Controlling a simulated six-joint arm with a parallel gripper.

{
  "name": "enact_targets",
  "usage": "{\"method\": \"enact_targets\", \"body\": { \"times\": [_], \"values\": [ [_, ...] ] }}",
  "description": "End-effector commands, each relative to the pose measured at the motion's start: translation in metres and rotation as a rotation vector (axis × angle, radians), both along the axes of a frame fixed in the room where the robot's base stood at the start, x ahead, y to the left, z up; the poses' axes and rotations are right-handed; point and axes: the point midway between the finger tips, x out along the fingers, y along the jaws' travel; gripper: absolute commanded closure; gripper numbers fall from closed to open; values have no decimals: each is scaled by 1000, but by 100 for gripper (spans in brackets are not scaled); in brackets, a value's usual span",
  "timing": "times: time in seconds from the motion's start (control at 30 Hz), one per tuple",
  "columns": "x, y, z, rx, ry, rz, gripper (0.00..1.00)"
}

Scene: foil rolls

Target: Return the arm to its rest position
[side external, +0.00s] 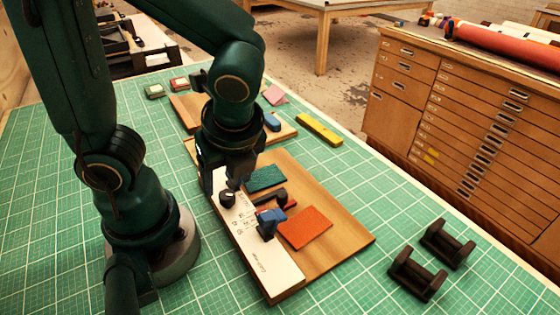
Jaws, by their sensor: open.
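My gripper (226,180) points down over the left part of a wooden board with a white printed strip. It is low, close above the strip and a black knob (228,199). Its fingers are dark and partly hidden by my own wrist, and I see nothing held between them. My arm is bent, reaching forward over the board.
The wooden board (345,240) bears a green block (265,178), a blue clamp-like part (268,222) and an orange-red pad (305,228). Two black cradles (418,272) stand at right. A yellow bar (319,130) lies behind. The green mat (355,180) is clear between them.

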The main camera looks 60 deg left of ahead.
Motion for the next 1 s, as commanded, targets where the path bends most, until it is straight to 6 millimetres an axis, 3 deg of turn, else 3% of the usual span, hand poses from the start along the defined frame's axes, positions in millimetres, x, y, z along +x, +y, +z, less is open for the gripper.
{"method": "enact_targets", "body": {
  "times": [0.27, 0.5, 0.7, 0.83, 1.0],
  "values": [
    [5, 10, 18, -80, -136, 161, 33],
    [8, 3, 47, -361, -490, 755, 33],
    [15, -11, 65, -612, -676, 1242, 33],
    [17, -18, 66, -681, -681, 1407, 33],
    [18, -20, 67, -700, -685, 1477, 33]
  ]
}}
